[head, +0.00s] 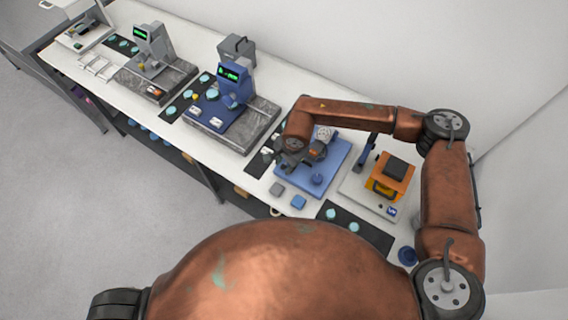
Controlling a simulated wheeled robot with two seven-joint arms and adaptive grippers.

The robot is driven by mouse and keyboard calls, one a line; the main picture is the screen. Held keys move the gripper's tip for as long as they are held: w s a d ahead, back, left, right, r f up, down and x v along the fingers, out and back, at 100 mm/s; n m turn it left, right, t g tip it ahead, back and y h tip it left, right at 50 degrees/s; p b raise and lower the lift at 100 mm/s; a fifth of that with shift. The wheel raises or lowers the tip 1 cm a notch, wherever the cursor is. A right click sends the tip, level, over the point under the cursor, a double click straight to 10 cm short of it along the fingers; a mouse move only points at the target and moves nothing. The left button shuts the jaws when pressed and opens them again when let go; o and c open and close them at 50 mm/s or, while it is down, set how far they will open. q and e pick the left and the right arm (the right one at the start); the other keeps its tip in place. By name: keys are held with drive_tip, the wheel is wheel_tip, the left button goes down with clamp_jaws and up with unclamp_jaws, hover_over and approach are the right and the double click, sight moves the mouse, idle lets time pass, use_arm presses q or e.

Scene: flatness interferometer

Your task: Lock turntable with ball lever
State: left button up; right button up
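My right arm reaches in from the right and bends down over a blue base plate (339,158) on the bench. My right gripper (287,162) is small and dark, at the plate's left edge. I cannot tell whether its fingers are open, or whether they touch anything. A pale round part (325,133) shows at the back of the plate, partly behind my arm. A small blue knob (317,180) stands near the plate's front. I cannot tell which part is the turntable or the ball lever; my wrist hides the plate's left side. My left gripper is out of view.
An orange device (389,186) stands right of the blue plate. Left of it are a blue instrument with a green display (235,84) and a similar grey one (152,47). Dark mats hold pale discs.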

clamp_jaws()
drive_tip(key=shift+w+a+f+m+b, duration=0.1)
drive_tip(key=shift+w+a+m+b, duration=0.15)
drive_tip(key=shift+m+b, duration=0.4)
drive_tip(key=shift+w+a+f+m+b, duration=0.1)
drive_tip(key=shift+a+m+b, duration=0.2)
drive_tip(key=shift+m+b, duration=0.35)
drive_tip(key=m+b, duration=0.1)
drive_tip(key=w+a+m+b, duration=0.1)
drive_tip(key=shift+m+h, duration=0.3)
drive_tip(key=shift+h, duration=0.1)
drive_tip(key=m, duration=0.1)
drive_tip(key=w+m+b, duration=0.1)
drive_tip(key=m, duration=0.1)
drive_tip(key=w+m+h+b, duration=0.1)
drive_tip(key=shift+a+r+m+t, duration=0.15)
drive_tip(key=shift+a+m+t, duration=0.15)
drive_tip(key=shift+a, duration=0.05)
drive_tip(key=shift+w+r+m+h+b, duration=0.1)
drive_tip(key=shift+w+m+b, duration=0.15)
drive_tip(key=shift+m, duration=0.4)
drive_tip(key=shift+w+f+m+h+b, duration=0.1)
drive_tip(key=shift+w+m+b, duration=0.2)
drive_tip(key=shift+m, duration=0.3)
drive_tip(key=shift+w+r+m+h+b, duration=0.1)
drive_tip(key=shift+w+m+b, duration=0.15)
drive_tip(key=shift+m, duration=0.4)
